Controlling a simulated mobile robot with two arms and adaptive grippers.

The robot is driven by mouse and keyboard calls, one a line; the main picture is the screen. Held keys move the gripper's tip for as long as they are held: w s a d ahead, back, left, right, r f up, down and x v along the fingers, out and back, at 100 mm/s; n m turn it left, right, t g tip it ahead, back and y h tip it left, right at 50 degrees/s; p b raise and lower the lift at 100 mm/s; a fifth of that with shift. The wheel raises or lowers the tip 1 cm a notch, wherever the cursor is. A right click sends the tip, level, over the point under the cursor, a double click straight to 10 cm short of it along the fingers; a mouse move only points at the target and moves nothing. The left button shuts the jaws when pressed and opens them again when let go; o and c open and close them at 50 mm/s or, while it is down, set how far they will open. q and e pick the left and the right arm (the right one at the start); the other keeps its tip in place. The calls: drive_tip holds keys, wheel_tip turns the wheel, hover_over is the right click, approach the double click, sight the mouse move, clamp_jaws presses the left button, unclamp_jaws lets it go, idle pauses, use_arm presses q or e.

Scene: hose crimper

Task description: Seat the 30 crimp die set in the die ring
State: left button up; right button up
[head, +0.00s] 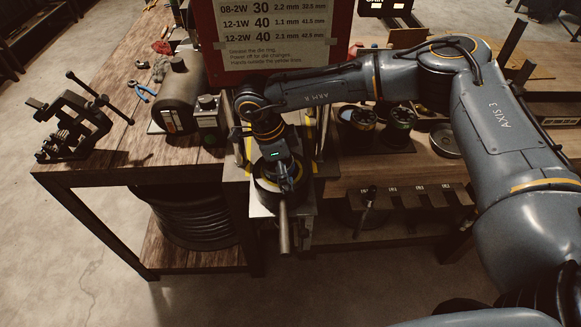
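A pale rod (284,230) sticks out toward the front just below the gripper. Two round die sets, one with yellow and blue marks (357,121) and one with green marks (400,118), stand right of the crimper. My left gripper is out of view.
The red crimper head with its die chart (275,35) rises behind my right wrist. A motor (180,90), a control box (210,122) and a vise (75,125) stand at left. My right arm crosses the right side.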

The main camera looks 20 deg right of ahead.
drive_tip(key=v, duration=1.2)
